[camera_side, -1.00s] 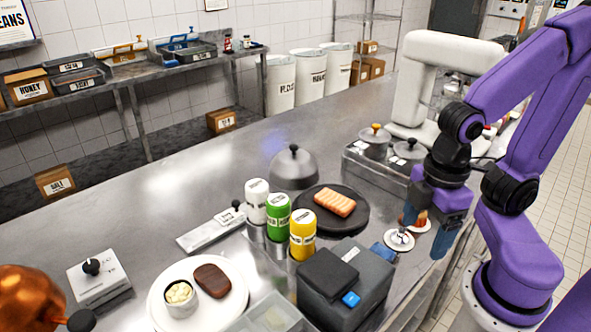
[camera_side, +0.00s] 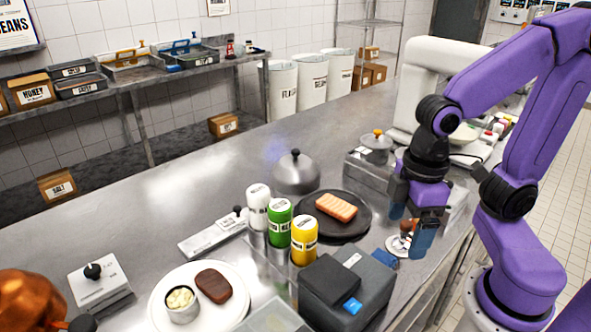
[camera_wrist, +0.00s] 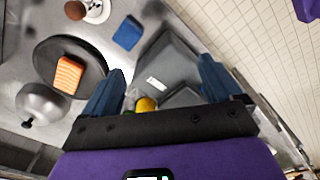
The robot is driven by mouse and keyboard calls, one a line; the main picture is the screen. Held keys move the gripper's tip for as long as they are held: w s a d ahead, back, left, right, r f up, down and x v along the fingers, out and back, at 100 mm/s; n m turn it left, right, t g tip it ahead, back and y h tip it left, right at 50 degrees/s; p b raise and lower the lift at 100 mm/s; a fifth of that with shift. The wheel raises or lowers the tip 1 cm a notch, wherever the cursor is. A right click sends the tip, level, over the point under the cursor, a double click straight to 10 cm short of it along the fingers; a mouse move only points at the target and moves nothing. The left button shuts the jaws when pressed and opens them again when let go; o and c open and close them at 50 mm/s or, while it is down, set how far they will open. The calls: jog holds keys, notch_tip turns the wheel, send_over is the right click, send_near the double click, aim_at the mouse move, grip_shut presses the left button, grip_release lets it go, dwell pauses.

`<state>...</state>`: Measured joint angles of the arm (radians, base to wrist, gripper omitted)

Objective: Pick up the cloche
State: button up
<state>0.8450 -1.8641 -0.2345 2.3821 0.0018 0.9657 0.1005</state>
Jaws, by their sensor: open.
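The cloche (camera_side: 296,175) is a silver dome with a black knob on top. It stands on the steel counter behind the black plate, and it also shows at the left of the wrist view (camera_wrist: 42,103). My gripper (camera_side: 410,226) is open with blue fingers and is empty. It is to the right of the cloche and apart from it, beyond the black plate. In the wrist view my open fingers (camera_wrist: 158,88) have the grey boxes between and beyond them, with the cloche well off to the left.
A black plate (camera_side: 361,228) with an orange-pink fillet lies between cloche and gripper. Three bottles, white, green (camera_side: 278,224) and yellow, stand in front of the cloche. Dark grey boxes (camera_side: 385,284) stand nearer the front. The counter behind and left of the cloche is clear.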

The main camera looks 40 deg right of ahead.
jog(key=w+a+r+m, duration=0.1)
jog(key=w+r+m, duration=0.3)
jog(key=w+m, duration=0.7)
jog(key=w+a+r+m, duration=0.1)
jog(key=w+r+m, duration=0.35)
jog(key=w, duration=1.25)
jog(key=m, duration=1.4)
send_over(296, 151)
notch_tip(296, 151, down, 11)
jog(key=shift+f, duration=0.15)
jog(key=shift+w+f, duration=0.1)
jog(key=shift+f, duration=2.75)
jog(key=shift+f, duration=0.1)
grip_shut()
